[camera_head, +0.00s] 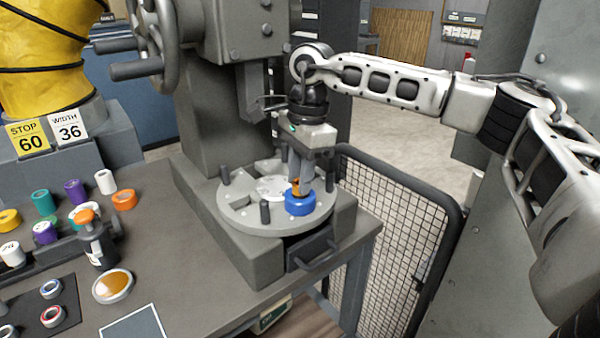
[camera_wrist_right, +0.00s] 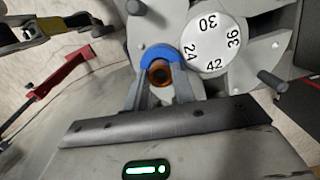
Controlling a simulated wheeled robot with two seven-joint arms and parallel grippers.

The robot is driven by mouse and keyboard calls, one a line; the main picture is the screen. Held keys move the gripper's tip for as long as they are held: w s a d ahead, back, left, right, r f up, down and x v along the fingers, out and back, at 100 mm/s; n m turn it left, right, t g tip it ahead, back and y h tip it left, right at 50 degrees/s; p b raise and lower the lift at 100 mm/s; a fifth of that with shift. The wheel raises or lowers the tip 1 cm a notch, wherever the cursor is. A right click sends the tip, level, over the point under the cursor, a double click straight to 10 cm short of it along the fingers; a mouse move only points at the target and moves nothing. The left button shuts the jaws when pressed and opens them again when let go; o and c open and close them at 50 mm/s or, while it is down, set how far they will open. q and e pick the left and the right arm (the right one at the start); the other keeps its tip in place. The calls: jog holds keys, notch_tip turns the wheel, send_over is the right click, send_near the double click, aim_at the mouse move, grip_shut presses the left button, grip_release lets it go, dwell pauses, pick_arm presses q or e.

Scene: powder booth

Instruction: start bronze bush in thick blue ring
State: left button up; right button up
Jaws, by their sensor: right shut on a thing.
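The thick blue ring (camera_head: 299,204) sits on the round grey turntable of the press, near its front right. The bronze bush (camera_head: 296,187) stands upright at the ring's top, between my right gripper's fingers. My right gripper (camera_head: 302,184) points down and is shut on the bush. In the right wrist view the bush (camera_wrist_right: 159,73) shows as an orange-brown hollow end between the fingertips (camera_wrist_right: 160,88), with the blue ring (camera_wrist_right: 160,54) behind it. How far the bush is inside the ring cannot be told. My left gripper is not in view.
The turntable (camera_head: 237,218) carries dark upright pegs and a white numbered dial (camera_wrist_right: 212,43). The press column and ram stand behind. Several coloured rings and rolls lie on the bench at left, near an amber dish (camera_head: 113,286). A mesh guard (camera_head: 395,230) stands at right.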

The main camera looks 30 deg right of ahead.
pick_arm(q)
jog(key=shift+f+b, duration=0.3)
pick_arm(e)
jog(key=shift+f, duration=0.5)
jog(key=o, duration=1.1)
jog(key=shift+c, duration=0.2)
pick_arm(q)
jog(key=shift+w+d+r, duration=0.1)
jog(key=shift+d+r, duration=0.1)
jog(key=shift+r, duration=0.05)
pick_arm(e)
notch_tip(320, 180, up, 16)
jog(key=d, duration=0.2)
